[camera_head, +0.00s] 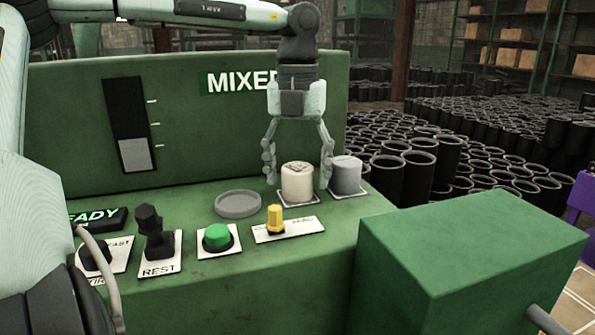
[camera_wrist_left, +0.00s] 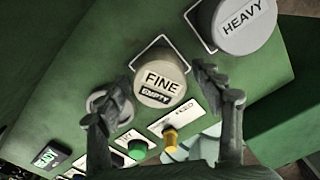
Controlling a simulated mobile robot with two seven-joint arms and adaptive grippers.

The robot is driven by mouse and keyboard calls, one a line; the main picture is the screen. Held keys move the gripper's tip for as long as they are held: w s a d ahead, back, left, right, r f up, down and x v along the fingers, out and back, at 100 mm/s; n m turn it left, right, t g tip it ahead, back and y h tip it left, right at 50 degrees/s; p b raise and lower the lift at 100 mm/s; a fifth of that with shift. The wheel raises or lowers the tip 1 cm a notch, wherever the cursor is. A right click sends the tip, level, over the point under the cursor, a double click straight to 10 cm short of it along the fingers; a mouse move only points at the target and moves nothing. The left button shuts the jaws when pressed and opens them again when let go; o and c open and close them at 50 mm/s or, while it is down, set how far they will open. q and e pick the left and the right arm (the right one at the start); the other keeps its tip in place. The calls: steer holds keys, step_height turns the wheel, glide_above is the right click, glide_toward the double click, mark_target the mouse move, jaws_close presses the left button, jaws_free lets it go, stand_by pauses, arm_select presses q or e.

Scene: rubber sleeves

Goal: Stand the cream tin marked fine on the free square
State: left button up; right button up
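The cream tin (camera_head: 297,184) stands upright on a white-outlined square (camera_head: 284,199) near the right end of the green bench. In the left wrist view the tin (camera_wrist_left: 159,76) reads FINE, with EMPTY below. My left gripper (camera_head: 298,170) points down over it, open, with one finger on each side of the tin; it also shows in the left wrist view (camera_wrist_left: 163,78). Whether a finger touches the tin is unclear. The grey tin (camera_head: 345,175), marked HEAVY in the left wrist view (camera_wrist_left: 245,26), stands on another outlined square to the right. I see no empty outlined square.
A flat grey disc (camera_head: 238,204) lies left of the cream tin. In front are a yellow knob (camera_head: 275,218), a green button (camera_head: 216,236) and a dark lever (camera_head: 155,229) by a REST plate. A green box (camera_head: 460,260) rises at front right; the MIXER panel (camera_head: 190,120) stands behind.

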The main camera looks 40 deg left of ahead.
mark_target(298, 167)
arm_select(q)
steer(key=shift+r, duration=0.45)
step_height(298, 167, up, 4)
steer(key=shift+w+f, duration=0.1)
step_height(298, 167, up, 8)
steer(key=shift+f, duration=0.15)
arm_select(e)
steer(key=shift+s+d+f, duration=0.1)
steer(key=shift+s+f, duration=0.3)
steer(key=shift+s+d, duration=0.1)
steer(key=shift+s, duration=0.05)
